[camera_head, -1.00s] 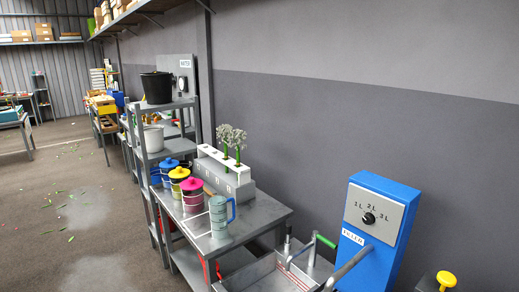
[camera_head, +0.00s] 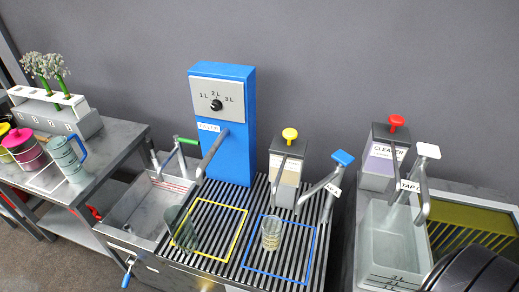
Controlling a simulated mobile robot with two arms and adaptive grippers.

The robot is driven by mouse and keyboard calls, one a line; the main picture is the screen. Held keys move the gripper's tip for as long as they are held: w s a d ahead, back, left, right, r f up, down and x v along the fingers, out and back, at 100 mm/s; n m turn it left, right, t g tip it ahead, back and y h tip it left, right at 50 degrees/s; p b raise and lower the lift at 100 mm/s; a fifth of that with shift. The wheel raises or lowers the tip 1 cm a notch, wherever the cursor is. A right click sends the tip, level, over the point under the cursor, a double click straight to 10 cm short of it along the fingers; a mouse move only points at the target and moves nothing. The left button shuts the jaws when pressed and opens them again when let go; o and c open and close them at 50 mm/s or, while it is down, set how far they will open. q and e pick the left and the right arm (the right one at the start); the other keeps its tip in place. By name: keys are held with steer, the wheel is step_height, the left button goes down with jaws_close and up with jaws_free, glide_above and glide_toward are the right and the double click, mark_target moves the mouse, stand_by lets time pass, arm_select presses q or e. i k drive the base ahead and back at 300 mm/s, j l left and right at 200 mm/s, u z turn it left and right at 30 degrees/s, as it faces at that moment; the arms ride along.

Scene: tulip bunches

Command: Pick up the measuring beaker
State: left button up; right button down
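A small clear beaker with yellowish markings (camera_head: 271,232) stands upright inside the blue outlined square on the slatted drain grate (camera_head: 228,222). It looks like the measuring beaker. A taller, dark, see-through vessel (camera_head: 184,230) stands at the left edge of the yellow outlined square. A grey-green jug with a blue handle (camera_head: 66,160) stands on the metal side table at the left.
Behind the grate stand a blue dispenser with a dial (camera_head: 221,125), a yellow-topped dispenser (camera_head: 286,170) and a blue-topped lever tap (camera_head: 325,185). A sink (camera_head: 150,212) is at left, a grey basin (camera_head: 392,245) at right. A black ribbed object (camera_head: 480,272) cuts into the lower right corner.

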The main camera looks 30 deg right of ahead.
mark_target(271, 224)
steer(key=z, duration=1)
